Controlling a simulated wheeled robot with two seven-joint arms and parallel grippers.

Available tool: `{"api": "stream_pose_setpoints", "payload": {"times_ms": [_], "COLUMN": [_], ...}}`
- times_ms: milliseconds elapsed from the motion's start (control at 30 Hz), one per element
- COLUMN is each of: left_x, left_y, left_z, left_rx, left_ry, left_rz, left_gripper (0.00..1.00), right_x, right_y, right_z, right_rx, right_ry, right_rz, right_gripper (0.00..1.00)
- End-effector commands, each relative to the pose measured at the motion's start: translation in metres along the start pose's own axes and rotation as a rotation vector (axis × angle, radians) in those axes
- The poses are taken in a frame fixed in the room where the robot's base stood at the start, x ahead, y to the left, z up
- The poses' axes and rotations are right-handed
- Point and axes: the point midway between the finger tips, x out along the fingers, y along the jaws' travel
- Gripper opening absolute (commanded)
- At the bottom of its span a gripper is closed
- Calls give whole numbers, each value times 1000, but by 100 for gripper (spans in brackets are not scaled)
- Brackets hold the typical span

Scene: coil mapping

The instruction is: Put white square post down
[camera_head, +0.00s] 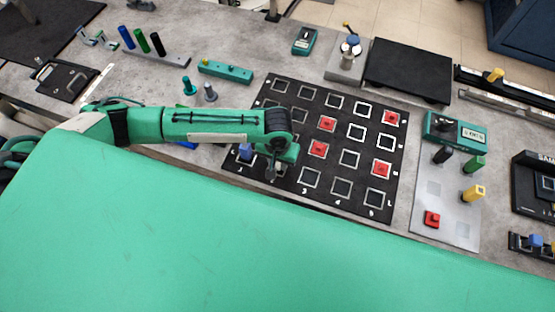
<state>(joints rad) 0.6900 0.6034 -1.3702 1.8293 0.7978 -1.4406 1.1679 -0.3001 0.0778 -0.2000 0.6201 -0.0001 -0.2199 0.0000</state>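My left gripper (271,174) points down over the near left part of a black mat (312,197) marked with white square outlines. Its fingers are small and partly hidden by my own wrist, so I cannot tell whether they are open or shut. I cannot make out a white square post in or under them. A blue post (246,151) stands on the mat just left of the gripper. Several red blocks (319,149) sit in squares of the mat. My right gripper is not in view.
A light panel at right holds a red block (432,219), a yellow post (473,193) and a green meter (454,129). A black plate (409,70) lies behind the mat. A teal bar (225,71) lies at back left. Several mat squares are empty.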

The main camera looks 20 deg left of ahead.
Motion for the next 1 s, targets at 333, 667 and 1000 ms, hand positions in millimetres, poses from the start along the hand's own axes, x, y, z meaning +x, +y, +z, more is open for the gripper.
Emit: {"api": "stream_pose_setpoints", "payload": {"times_ms": [333, 667, 1000], "left_x": [0, -35, -104], "left_y": [0, 1, 0], "left_z": [0, -1, -1], "left_rx": [0, 2, 1], "left_ry": [0, 3, 2], "left_rz": [0, 5, 2], "left_gripper": [47, 47, 47], "right_x": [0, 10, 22], "right_y": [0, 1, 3], "right_z": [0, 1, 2], "right_rx": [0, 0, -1], "right_ry": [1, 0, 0], "right_rz": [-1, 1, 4], "right_gripper": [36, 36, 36]}}
